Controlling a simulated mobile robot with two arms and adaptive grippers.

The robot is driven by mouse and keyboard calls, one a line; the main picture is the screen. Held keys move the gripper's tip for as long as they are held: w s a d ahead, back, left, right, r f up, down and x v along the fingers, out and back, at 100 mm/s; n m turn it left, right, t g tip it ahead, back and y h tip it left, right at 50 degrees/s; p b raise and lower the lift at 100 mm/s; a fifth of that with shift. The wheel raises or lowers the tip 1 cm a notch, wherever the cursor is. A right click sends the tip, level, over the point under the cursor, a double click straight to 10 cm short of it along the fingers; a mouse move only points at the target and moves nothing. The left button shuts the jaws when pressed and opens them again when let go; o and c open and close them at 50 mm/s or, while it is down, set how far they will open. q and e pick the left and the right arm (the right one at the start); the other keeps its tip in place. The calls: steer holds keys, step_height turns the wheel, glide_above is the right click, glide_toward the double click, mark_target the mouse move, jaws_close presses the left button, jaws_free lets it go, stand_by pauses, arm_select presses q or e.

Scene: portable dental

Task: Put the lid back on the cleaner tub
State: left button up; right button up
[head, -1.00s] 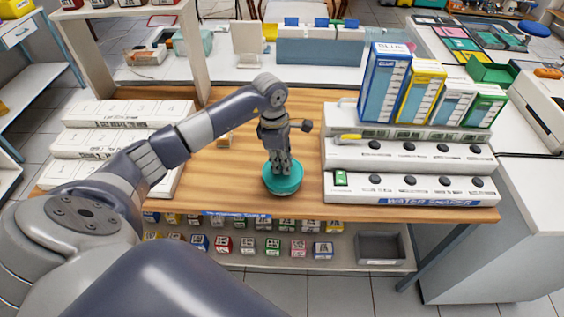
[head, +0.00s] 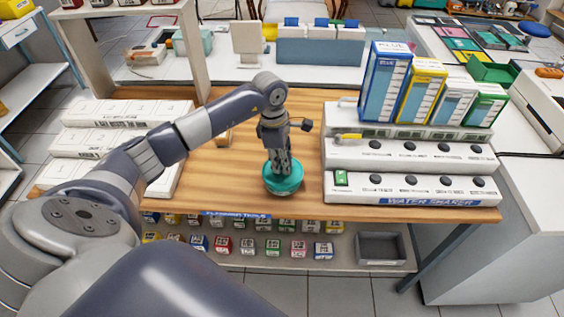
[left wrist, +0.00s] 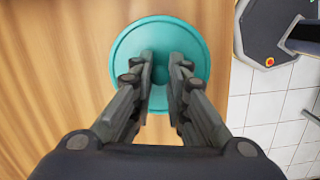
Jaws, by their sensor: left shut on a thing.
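The teal round lid (head: 283,179) is near the front edge of the wooden table, left of the white stepped rack. My left gripper (head: 281,165) points down onto it from above. In the left wrist view the lid (left wrist: 130,60) fills the upper middle, and my left gripper (left wrist: 163,72) is shut on its small central knob (left wrist: 177,72). A thin pale rim shows under the lid's front edge in the head view. The lid hides what is below it, so I cannot tell how it sits on the tub. My right gripper is not in view.
The white stepped rack (head: 405,160) with black knobs and upright boxes stands close on the right. White stepped blocks (head: 115,145) stand on the left. A shelf with small boxes and a grey bin (head: 381,247) is below the table.

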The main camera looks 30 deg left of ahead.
arm_select(q)
steer(key=shift+f+b, duration=0.15)
steer(key=shift+b, duration=0.15)
stand_by(0.4)
stand_by(0.4)
stand_by(0.4)
stand_by(0.3)
steer(key=o, duration=1.2)
steer(key=shift+r+p, duration=1.8)
steer(key=shift+r, duration=1.7)
steer(key=shift+c, duration=0.5)
